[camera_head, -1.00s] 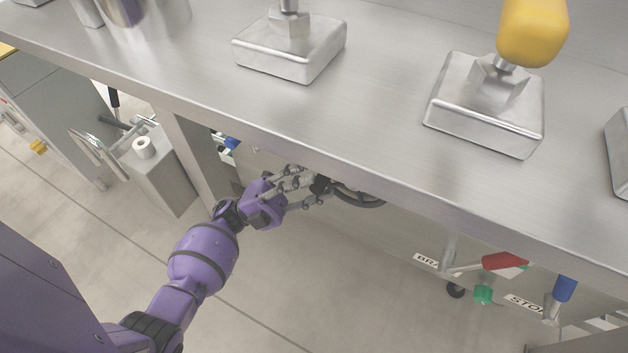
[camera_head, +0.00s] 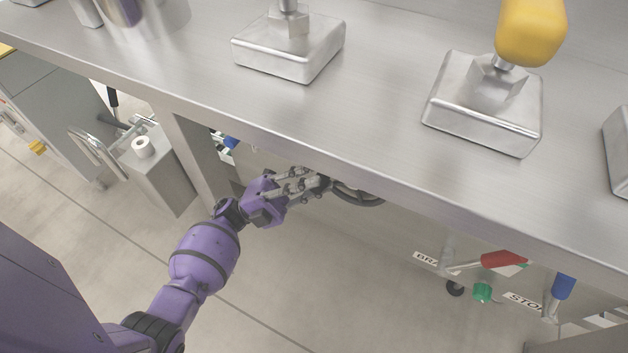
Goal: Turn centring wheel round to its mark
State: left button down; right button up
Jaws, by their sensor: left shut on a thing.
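The centring wheel (camera_head: 358,197) is a dark ring below the front edge of the steel worktop, partly hidden by that edge. My left gripper (camera_head: 322,183) comes in from the left under the edge, with its fingertips at the wheel's left side. It is shut on a part of the wheel, though the exact grip is hard to see. The wheel's mark is not visible. My right gripper is not in view.
The steel worktop (camera_head: 200,75) overhangs the wheel. It carries square metal blocks (camera_head: 288,50), one with a yellow handle (camera_head: 530,30). Red (camera_head: 503,260) and blue (camera_head: 563,287) handles hang below at right. A grey box (camera_head: 158,178) stands at left.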

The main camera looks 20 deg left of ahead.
aim_at(322, 181)
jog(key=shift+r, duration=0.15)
